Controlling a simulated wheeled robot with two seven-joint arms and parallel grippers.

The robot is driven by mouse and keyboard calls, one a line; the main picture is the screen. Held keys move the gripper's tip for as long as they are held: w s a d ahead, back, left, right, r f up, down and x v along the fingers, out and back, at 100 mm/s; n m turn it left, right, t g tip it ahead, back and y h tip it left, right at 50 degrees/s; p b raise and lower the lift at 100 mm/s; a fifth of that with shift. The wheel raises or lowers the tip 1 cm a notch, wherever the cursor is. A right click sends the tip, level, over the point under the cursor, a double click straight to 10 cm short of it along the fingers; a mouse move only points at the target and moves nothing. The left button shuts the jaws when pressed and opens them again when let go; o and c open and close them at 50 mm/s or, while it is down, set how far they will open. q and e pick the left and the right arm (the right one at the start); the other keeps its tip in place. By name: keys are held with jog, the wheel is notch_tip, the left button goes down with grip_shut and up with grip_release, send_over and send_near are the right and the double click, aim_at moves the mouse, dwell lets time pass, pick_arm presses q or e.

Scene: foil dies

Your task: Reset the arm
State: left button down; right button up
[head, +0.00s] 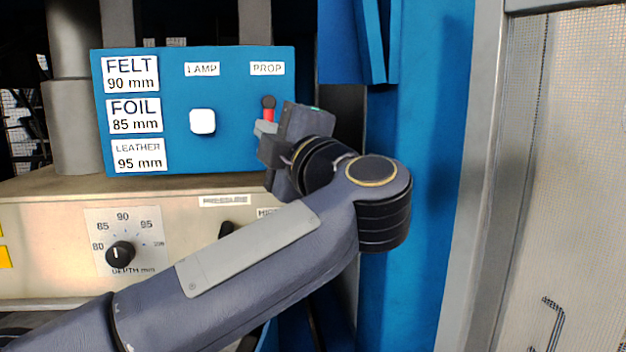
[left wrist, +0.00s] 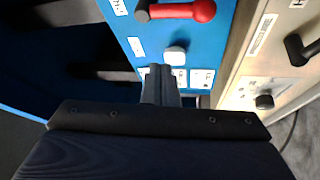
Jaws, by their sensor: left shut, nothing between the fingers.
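My left arm reaches in from the lower left in the head view. Its gripper (head: 265,128) is shut and empty, just in front of the blue panel (head: 235,155) near the PROP lever. The red PROP lever (head: 268,114) has a dark upper end, and its lower part is hidden behind my fingers. In the left wrist view the lever (left wrist: 180,11) shows its red rounded end, and my shut fingers (left wrist: 160,72) are apart from it. My right gripper is not in view.
The panel has a white LAMP button (head: 202,121) and FELT, FOIL and LEATHER labels with depths. Below, a cream panel (head: 180,270) has a black DEPTH knob (head: 121,254) and a dark control partly hidden by my arm. A blue post (head: 425,180) and a mesh panel (head: 575,150) stand at right.

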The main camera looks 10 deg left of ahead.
pick_arm(q)
jog(key=w+a+r+m+t+h, duration=0.1)
jog(key=a+r+m+t+h, duration=0.25)
jog(key=m+t, duration=0.2)
jog(key=s+a+f+m+g+h, duration=0.1)
jog(key=s+f+m+g+h, duration=0.15)
jog(key=f+m+h, duration=0.7)
jog(key=s+a+f+m+g+h, duration=0.1)
jog(key=s+f+m+g+h, duration=0.15)
jog(key=f+m+h, duration=0.75)
jog(key=s+a+f+n+g+y, duration=0.1)
jog(key=s+f+g+y, duration=0.1)
jog(key=s+f, duration=0.5)
jog(key=s+a+f+g+y, duration=0.1)
jog(key=s+f+g, duration=0.4)
jog(key=f, duration=0.7)
jog(key=s+a+f+n+g+y, duration=0.1)
jog(key=s+f+g+y, duration=0.1)
jog(key=s+f, duration=0.6)
notch_tip(320, 180, down, 2)
jog(key=shift+s+a+f+n+g+y, duration=0.25)
jog(key=shift+s+n+g+y, duration=0.1)
jog(key=shift+g, duration=0.4)
